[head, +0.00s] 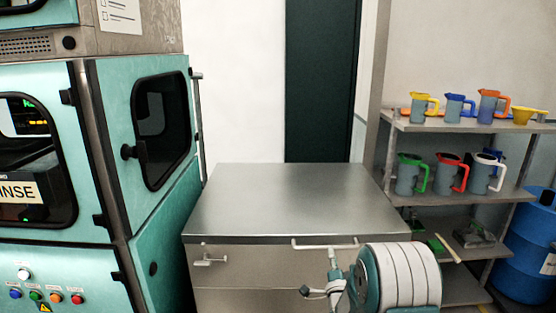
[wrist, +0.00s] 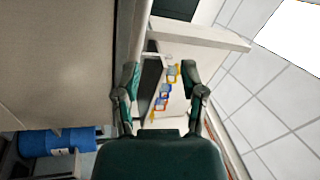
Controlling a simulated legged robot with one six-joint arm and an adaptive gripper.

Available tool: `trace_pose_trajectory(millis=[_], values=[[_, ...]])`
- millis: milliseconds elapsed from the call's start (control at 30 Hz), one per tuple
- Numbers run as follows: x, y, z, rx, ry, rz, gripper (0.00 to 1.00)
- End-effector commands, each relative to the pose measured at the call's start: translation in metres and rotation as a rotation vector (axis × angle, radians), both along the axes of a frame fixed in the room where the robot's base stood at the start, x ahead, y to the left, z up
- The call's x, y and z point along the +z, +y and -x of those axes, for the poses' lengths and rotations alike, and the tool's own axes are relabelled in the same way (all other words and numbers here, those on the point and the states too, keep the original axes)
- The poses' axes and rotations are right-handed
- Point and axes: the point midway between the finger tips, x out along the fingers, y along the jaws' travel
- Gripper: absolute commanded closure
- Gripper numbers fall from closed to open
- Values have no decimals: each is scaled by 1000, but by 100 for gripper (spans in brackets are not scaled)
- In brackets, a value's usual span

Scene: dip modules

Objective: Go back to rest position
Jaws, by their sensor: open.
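My gripper (wrist: 160,85) shows in the wrist view with its two dark green fingers spread apart. Nothing is between the fingers except the distant background. In the head view, part of my arm with white rounded segments is at the bottom right of centre, in front of the steel cabinet (head: 290,205). The gripper's fingertips cannot be made out clearly there. The cabinet's top is bare.
A teal machine (head: 155,215) with dark windows and coloured buttons stands at the left. A shelf rack (head: 455,195) with several coloured-handled jugs stands at the right, beside a blue barrel (head: 525,250). The barrel also shows in the wrist view (wrist: 58,142).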

Motion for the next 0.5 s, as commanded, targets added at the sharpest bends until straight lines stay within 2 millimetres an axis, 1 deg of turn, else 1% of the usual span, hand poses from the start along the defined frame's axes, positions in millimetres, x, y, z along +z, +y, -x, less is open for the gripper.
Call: trace_pose_trajectory(millis=[33, 167, 267, 367, 500], values=[[18, 0, 0, -9, 36, 41, 46], [47, 1, 7, -28, 155, 156, 46], [67, 2, 17, -32, 247, 245, 46], [85, 2, 33, -28, 340, 335, 46], [107, 3, 62, -8, 463, 461, 46]])
